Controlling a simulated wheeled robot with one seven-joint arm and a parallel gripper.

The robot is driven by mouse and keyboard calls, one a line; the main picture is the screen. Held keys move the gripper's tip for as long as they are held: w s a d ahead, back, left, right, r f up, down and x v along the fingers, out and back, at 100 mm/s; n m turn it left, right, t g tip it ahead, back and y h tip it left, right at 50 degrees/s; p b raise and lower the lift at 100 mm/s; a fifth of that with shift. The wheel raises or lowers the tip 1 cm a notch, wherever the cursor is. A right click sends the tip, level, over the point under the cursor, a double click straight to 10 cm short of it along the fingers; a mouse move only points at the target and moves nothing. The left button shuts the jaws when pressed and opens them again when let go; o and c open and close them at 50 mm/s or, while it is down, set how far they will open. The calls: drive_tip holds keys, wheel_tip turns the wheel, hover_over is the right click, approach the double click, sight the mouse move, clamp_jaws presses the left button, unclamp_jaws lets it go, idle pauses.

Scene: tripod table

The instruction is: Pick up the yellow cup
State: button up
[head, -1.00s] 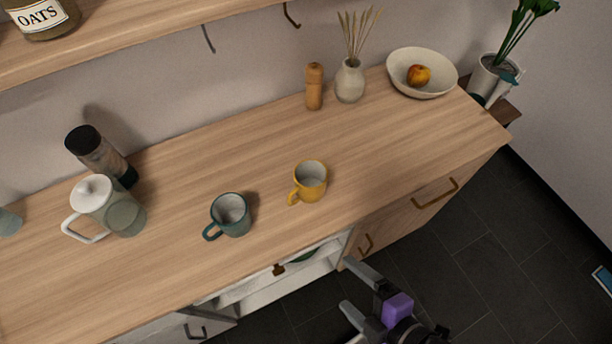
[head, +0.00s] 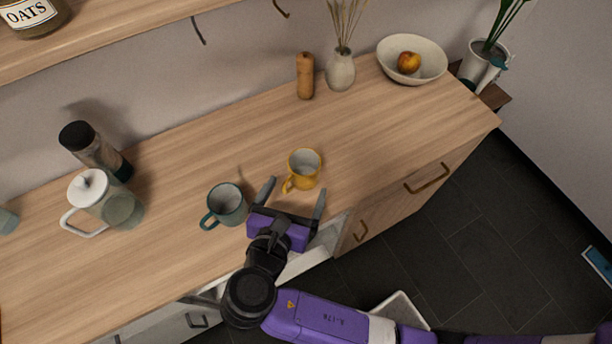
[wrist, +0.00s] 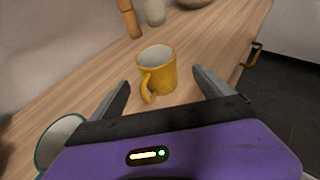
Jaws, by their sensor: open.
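The yellow cup (head: 305,168) stands upright on the wooden counter, its handle toward the front left. In the wrist view the yellow cup (wrist: 158,72) is ahead of the jaws, roughly between their lines, with its handle facing me. My gripper (head: 293,190) is open and empty at the counter's front edge, its two fingers pointing at the cup. The fingers also show in the wrist view (wrist: 160,80), apart on either side of the cup's near side.
A teal mug (head: 227,204) stands close to the left of my gripper; its rim also shows in the wrist view (wrist: 62,135). A pitcher (head: 105,200) and dark-lidded jar (head: 90,150) stand further left. A pepper mill (head: 305,77), vase (head: 341,72) and fruit bowl (head: 430,65) stand behind.

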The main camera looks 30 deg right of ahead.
sight(300, 175)
drive_tip(key=shift+w+d, duration=0.4)
drive_tip(key=shift+x, duration=0.9)
drive_tip(key=shift+p+x, duration=0.4)
drive_tip(key=shift+x, duration=2.35)
drive_tip(key=shift+w+a, duration=0.1)
drive_tip(key=shift+w, duration=0.05)
drive_tip(key=shift+c, duration=0.4)
drive_tip(key=c, duration=1.6)
drive_tip(key=shift+c, duration=0.2)
drive_tip(key=shift+r, duration=0.15)
wheel_tip(300, 175, up, 20)
drive_tip(key=shift+f+p, duration=0.1)
drive_tip(key=shift+p, duration=0.45)
